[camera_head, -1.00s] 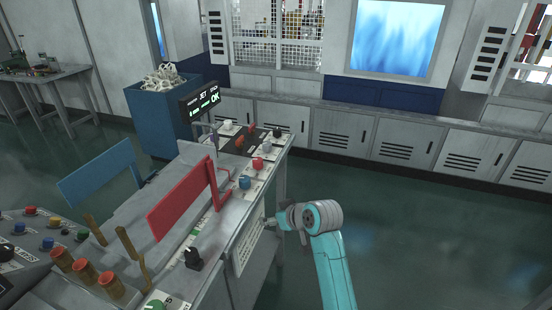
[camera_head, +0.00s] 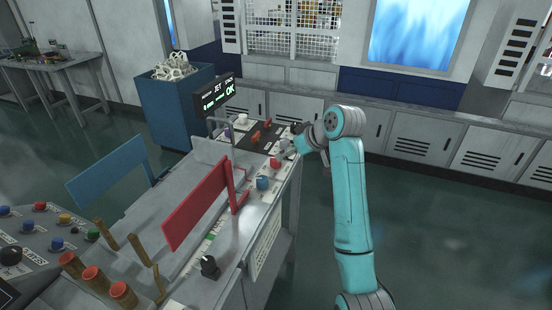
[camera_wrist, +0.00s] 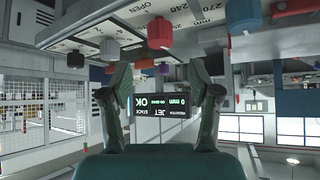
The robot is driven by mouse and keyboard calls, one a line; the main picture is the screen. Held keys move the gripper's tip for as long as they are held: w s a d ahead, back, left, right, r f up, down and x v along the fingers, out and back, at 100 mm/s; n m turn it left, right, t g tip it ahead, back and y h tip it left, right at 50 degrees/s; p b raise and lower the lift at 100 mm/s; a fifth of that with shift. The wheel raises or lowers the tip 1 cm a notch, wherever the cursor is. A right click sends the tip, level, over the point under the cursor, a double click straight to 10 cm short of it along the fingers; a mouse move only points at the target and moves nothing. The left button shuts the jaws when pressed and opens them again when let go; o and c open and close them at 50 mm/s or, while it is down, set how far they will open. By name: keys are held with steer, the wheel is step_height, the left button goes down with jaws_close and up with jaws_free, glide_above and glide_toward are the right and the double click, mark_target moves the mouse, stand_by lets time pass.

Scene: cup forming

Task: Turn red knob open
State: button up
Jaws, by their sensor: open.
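The red knob (camera_head: 275,162) sits on the machine's right-hand panel edge, just beyond the blue knob (camera_head: 262,183). In the upside-down wrist view, the red knob (camera_wrist: 159,33) shows near the top middle, roughly centred sideways between my fingers, with OPEN lettering on the panel near it. My gripper (camera_head: 287,151) is over the panel edge, just beyond and right of the red knob in the head view. My gripper (camera_wrist: 160,80) is open, with nothing between its fingers. I see no contact with the knob. The fingertips are small and unclear in the head view.
A grey knob (camera_wrist: 110,48) and a dark knob (camera_wrist: 68,60) are close by on the panel. A red flap (camera_head: 198,205) rises nearer on the machine. A display reading OK (camera_head: 218,95) stands behind. Open floor lies right of the machine.

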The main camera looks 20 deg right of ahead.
mark_target(276, 162)
steer(key=x, duration=0.8)
steer(key=shift+w+a+f, duration=0.15)
steer(key=shift+f, duration=0.1)
steer(key=c, duration=1.2)
